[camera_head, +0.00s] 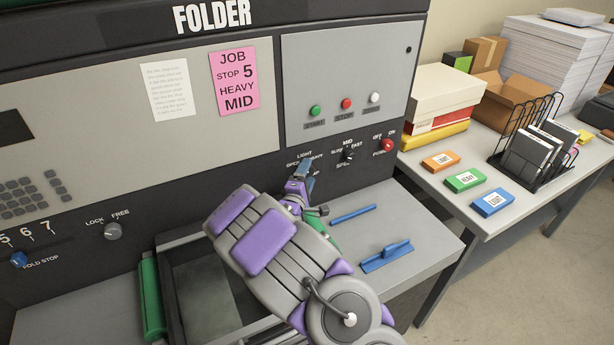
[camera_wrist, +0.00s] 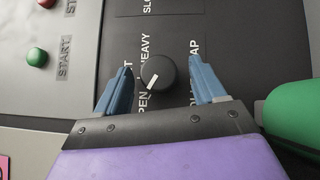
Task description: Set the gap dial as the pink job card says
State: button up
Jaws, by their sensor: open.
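The pink job card (camera_head: 234,80) on the folder reads JOB, STOP 5, HEAVY, MID. The gap dial (camera_wrist: 158,73) is a round black knob with a white pointer line, on the dark panel. Its pointer aims at lower left in the wrist view, toward the OPEN label (camera_wrist: 142,103); HEAVY (camera_wrist: 145,47) is the label on the other side. LIGHT and GAP are partly hidden. My gripper (camera_wrist: 160,72) is open, its blue fingers on either side of the dial, with visible gaps. In the head view my gripper (camera_head: 303,170) is at the panel and hides the dial.
The speed knob (camera_head: 349,155) and red power knob (camera_head: 388,146) sit right of the dial. A LOCK/FREE knob (camera_head: 112,231) and blue fold stop (camera_head: 19,259) are left. Blue tools (camera_head: 387,256) lie on the shelf below. A green roller (camera_wrist: 292,110) is close beside my gripper.

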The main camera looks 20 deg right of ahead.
jog(key=shift+w+d, duration=0.1)
jog(key=c, duration=1.1)
